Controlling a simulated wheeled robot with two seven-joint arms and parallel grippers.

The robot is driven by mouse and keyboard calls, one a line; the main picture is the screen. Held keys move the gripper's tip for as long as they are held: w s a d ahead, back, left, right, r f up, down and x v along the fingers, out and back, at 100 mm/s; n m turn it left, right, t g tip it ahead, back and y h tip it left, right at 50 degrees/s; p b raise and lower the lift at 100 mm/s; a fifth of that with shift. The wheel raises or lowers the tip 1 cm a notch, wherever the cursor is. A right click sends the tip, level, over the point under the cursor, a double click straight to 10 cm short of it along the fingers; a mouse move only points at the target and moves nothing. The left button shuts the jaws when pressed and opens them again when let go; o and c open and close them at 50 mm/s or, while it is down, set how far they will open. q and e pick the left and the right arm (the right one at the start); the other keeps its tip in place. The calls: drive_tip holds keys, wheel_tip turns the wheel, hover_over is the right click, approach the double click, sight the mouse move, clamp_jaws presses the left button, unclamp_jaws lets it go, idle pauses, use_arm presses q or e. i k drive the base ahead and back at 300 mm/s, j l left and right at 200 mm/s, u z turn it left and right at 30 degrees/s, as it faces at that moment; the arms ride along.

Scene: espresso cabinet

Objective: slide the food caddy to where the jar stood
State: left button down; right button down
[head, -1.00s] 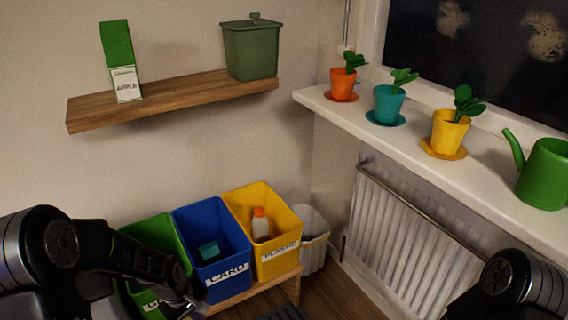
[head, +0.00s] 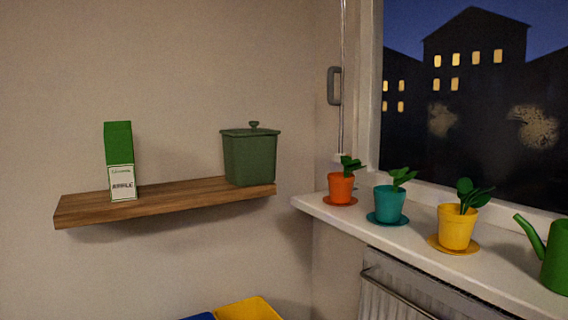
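The food caddy (head: 250,158) is a dark green lidded bin with a small knob on top. It stands upright at the right end of the wooden wall shelf (head: 170,202). A green and white carton (head: 121,162) with a printed label stands toward the left end of the same shelf. Bare shelf lies between the carton and the caddy. I see no jar in the head view. Neither of my grippers is in view.
A white windowsill (head: 400,239) on the right holds an orange pot (head: 340,189), a teal pot (head: 389,205), a yellow pot (head: 456,228) and a green watering can (head: 554,258). A radiator (head: 390,295) is below. The yellow bin's rim (head: 248,309) shows at the bottom.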

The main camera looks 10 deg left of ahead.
sight(250, 161)
drive_tip(key=i+j+z, duration=0.3)
drive_tip(key=j+z, duration=0.3)
drive_tip(key=i+j+z, duration=0.25)
drive_tip(key=j, duration=0.15)
drive_tip(key=j+z, duration=0.3)
